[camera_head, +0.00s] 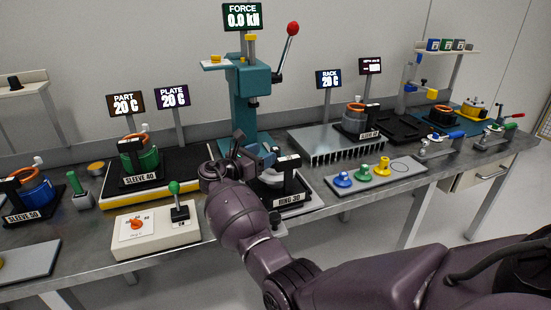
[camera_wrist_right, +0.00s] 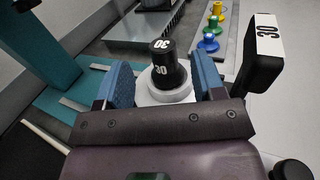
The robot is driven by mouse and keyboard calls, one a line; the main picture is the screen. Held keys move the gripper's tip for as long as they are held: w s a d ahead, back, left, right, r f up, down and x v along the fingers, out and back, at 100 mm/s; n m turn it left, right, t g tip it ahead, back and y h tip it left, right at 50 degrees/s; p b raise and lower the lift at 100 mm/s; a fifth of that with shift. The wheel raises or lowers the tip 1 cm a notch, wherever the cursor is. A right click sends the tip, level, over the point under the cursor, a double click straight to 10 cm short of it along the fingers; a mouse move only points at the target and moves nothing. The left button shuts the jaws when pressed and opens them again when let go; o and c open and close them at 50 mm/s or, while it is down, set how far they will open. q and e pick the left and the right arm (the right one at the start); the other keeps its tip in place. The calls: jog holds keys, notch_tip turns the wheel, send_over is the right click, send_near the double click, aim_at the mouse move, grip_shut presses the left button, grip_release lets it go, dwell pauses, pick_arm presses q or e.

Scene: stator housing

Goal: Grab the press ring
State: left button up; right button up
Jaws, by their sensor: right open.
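The press ring seems to be the pale round piece (camera_wrist_right: 170,88) with a black upright knob (camera_wrist_right: 168,62) marked 30, in the right wrist view. My right gripper (camera_wrist_right: 163,82) is open, with one blue-padded finger on each side of it; I cannot tell whether either touches. In the head view my right gripper (camera_head: 245,155) is over the stand (camera_head: 290,200) labelled RING 30. Part of the pale ring (camera_head: 271,179) shows there, and the hand hides the rest. My left gripper is not in view.
A teal press (camera_head: 247,100) with a red-knobbed lever stands behind the gripper. A control box (camera_head: 150,230) with a green-knobbed lever is left. A board with blue, green and yellow knobbed pieces (camera_head: 363,174) is right. A black label post (camera_wrist_right: 264,50) stands close beside the right-hand finger.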

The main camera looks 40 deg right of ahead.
aim_at(276, 148)
jog(key=shift+w+d, duration=0.15)
jog(key=shift+d, duration=1.2)
jog(key=shift+w+d, duration=0.15)
jog(key=shift+d, duration=1.2)
grip_shut()
